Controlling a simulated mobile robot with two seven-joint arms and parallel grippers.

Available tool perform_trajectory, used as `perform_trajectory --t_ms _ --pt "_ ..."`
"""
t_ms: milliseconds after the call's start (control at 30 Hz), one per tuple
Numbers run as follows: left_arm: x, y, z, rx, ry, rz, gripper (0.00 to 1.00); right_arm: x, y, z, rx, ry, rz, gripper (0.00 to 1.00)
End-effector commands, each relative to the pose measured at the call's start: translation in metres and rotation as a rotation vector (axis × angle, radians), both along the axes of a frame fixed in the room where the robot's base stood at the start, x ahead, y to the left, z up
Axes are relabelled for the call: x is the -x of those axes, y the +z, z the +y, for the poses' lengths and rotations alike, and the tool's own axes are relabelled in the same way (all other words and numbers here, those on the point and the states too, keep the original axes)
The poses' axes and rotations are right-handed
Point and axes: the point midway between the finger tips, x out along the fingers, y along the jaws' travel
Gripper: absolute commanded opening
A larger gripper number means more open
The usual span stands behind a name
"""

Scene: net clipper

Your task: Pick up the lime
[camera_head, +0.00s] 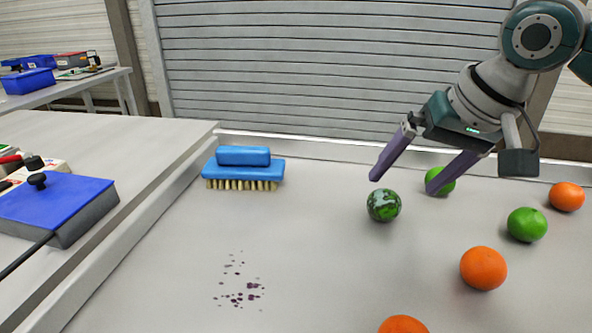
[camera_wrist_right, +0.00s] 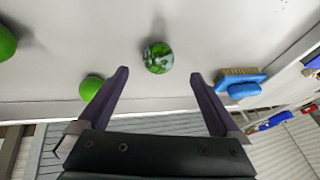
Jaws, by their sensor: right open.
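Two bright green, lime-like fruits are on the light table. One lime (camera_head: 446,186) is partly hidden behind a finger of my right gripper in the head view. In the wrist view this lime (camera_wrist_right: 91,88) is just outside the left finger. The other lime (camera_head: 527,224) is farther right; it is cut by the left edge in the wrist view (camera_wrist_right: 6,43). My right gripper (camera_head: 403,184) is open and empty, pointing down toward the table. In the wrist view a mottled dark green ball (camera_wrist_right: 157,58) shows between and beyond its fingertips (camera_wrist_right: 160,74). My left gripper is not in view.
The mottled ball (camera_head: 384,205) lies left of the limes. Orange fruits (camera_head: 483,268), (camera_head: 567,196), (camera_head: 403,325) lie on the right and front. A blue brush (camera_head: 243,170) lies at the back left. Dark purple spots (camera_head: 240,290) mark the otherwise bare front left.

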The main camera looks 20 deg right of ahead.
Motion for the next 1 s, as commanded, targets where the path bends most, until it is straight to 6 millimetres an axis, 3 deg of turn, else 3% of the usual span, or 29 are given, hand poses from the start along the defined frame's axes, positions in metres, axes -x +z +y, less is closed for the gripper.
perform_trajectory --t_ms 500,767,1000 --pt "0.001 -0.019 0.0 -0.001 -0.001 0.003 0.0 -0.027 -0.057 0.002 0.001 0.002 0.0 1.0" --pt "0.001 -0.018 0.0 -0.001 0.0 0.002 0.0 -0.029 -0.059 0.002 0.002 0.003 -0.001 1.0" --pt "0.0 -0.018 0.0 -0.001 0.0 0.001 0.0 -0.029 -0.059 0.002 0.003 0.003 -0.001 0.76"
